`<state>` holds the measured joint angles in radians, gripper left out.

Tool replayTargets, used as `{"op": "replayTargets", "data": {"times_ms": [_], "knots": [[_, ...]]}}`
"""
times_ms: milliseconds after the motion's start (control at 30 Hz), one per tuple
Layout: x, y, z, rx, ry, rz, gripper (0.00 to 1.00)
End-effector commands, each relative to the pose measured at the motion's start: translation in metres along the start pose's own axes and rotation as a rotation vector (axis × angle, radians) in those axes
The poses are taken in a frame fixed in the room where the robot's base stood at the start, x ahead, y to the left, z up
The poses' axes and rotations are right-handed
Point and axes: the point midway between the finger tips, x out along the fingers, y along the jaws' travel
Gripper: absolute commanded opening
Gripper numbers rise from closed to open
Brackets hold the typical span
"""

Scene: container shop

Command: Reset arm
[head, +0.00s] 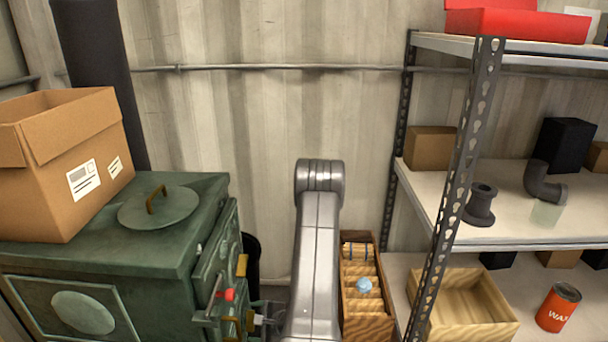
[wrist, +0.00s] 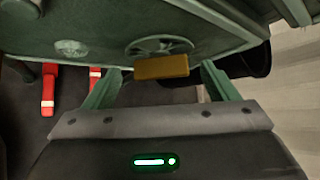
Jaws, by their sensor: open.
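My gripper (wrist: 162,70) is open in the wrist view, with its two green fingers spread apart. A brass-coloured handle (wrist: 161,67) on the green stove shows between the fingertips. I cannot tell whether the fingers touch it; nothing is clamped. In the head view my grey arm rises at the bottom centre, to the right of the stove (head: 170,215). The gripper is not clear there.
A cardboard box (head: 85,150) stands on the stove. A wooden crate (head: 378,325) is right of my arm, beside a metal shelf (head: 455,190). Red objects (wrist: 48,90) lie left in the wrist view. A black bin (head: 252,258) stands behind the stove's right side.

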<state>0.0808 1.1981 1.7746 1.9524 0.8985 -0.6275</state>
Motion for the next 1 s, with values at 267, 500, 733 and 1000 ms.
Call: {"op": "replayTargets", "data": {"times_ms": [267,500,733,1000], "knots": [[-0.0028,-0.0052,0.0028,0.052,0.000,0.053,0.80],[-0.0025,-0.0068,0.0026,0.098,0.000,0.100,0.80],[-0.0023,-0.0087,0.0027,0.146,-0.001,0.148,0.80],[-0.0019,-0.0107,0.0020,0.207,-0.001,0.208,0.80]]}}
